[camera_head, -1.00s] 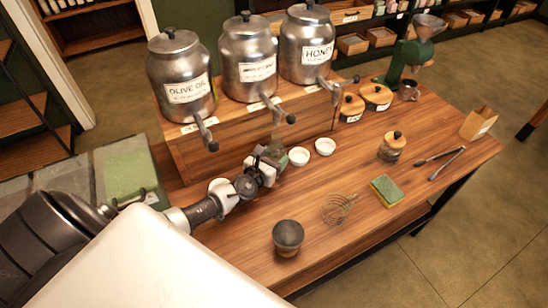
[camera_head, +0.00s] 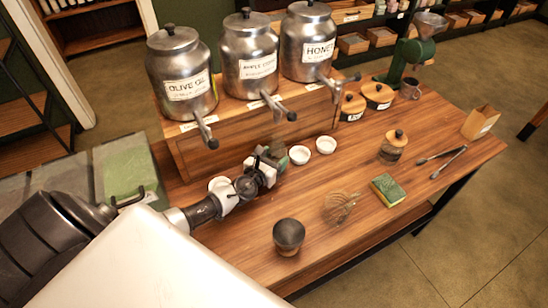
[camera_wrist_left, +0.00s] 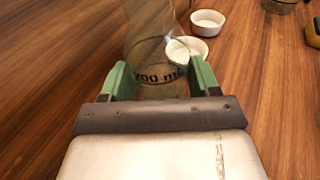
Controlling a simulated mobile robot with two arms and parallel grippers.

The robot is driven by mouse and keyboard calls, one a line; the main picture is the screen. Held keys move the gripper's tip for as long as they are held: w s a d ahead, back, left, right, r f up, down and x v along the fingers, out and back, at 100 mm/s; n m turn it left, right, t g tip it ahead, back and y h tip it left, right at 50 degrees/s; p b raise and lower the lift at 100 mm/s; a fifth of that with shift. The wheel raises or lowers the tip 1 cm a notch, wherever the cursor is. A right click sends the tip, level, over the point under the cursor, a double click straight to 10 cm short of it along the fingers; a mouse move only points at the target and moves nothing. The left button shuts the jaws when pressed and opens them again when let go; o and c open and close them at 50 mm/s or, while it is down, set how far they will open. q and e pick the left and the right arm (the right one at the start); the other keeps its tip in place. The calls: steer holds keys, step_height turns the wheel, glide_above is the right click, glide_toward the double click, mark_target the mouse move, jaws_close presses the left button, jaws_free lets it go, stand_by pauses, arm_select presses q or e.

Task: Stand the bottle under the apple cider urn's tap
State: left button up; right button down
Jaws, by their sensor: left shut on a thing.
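The clear glass bottle (camera_wrist_left: 157,50), marked in ml, shows upright between my left gripper's fingers in the left wrist view. My left gripper (camera_head: 268,163) is shut on it, low in front of the urn stand. In the head view the bottle (camera_head: 278,133) is faint and partly hidden by the gripper. The steel apple cider urn (camera_head: 249,45) is the middle one of the row. Its tap (camera_head: 278,108) reaches forward over the stand's edge, close above the bottle in the picture. I cannot tell whether the bottle is exactly beneath it or touches the tabletop.
The olive oil urn (camera_head: 181,60) and honey urn (camera_head: 308,25) flank the middle urn on a wooden stand (camera_head: 235,135). Two white bowls (camera_head: 326,145) sit just right of my gripper.

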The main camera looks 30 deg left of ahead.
arm_select(q)
steer(key=o, duration=1.1)
steer(key=shift+f, duration=0.1)
steer(key=shift+s, duration=5.45)
